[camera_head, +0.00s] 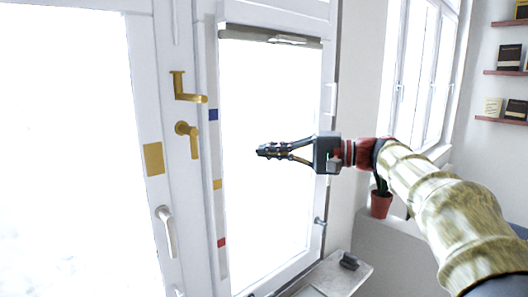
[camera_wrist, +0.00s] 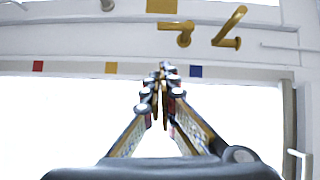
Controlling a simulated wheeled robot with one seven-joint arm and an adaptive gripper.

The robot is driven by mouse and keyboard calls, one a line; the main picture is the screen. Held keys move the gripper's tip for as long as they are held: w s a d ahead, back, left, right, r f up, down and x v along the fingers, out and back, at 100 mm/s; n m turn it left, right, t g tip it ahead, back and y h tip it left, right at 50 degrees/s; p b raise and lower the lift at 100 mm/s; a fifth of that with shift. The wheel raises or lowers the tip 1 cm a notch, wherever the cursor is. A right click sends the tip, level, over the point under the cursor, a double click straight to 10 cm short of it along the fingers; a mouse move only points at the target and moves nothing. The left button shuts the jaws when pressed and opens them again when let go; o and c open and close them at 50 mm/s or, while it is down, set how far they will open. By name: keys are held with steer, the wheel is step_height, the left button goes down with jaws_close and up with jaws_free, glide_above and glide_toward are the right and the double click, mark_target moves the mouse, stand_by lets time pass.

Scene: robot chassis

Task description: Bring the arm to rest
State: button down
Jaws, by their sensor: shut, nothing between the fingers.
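My gripper (camera_head: 262,151) is shut and empty in the head view. It points left in front of the bright pane of the right window sash, and my arm reaches in from the lower right. The wrist view shows the two fingers of my gripper (camera_wrist: 162,72) together at the tips, with nothing between them. The fingertips appear apart from the window frame and its handles.
Gold handles (camera_head: 188,140) and a white handle (camera_head: 166,230) sit on the window frame left of my gripper. A potted plant (camera_head: 381,204) stands behind my arm. A small dark object (camera_head: 349,261) lies on the sill. Shelves (camera_head: 502,72) hang at right.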

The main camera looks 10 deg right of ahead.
steer(key=s+d+f+m+h, duration=0.1)
steer(key=d+f+h, duration=0.15)
steer(key=f, duration=0.75)
steer(key=s+d+f+m+h, duration=0.2)
steer(key=f+h, duration=0.2)
steer(key=f, duration=0.7)
steer(key=s+d+f+n+h+b, duration=0.1)
steer(key=s+f+n+h+b, duration=0.1)
steer(key=s+f, duration=0.5)
steer(key=s+d+f+n+h+b, duration=0.2)
steer(key=s+f+h+b, duration=0.2)
steer(key=s+f, duration=0.4)
steer(key=s+d+f+n+g+h+b, duration=0.1)
steer(key=s+f, duration=0.6)
steer(key=s, duration=0.9)
steer(key=d+n+h+b, duration=0.1)
steer(key=h+b, duration=0.1)
steer(key=shift+s+f+n+h, duration=0.15)
steer(key=shift+f+n+h, duration=0.15)
steer(key=shift+f+h, duration=0.05)
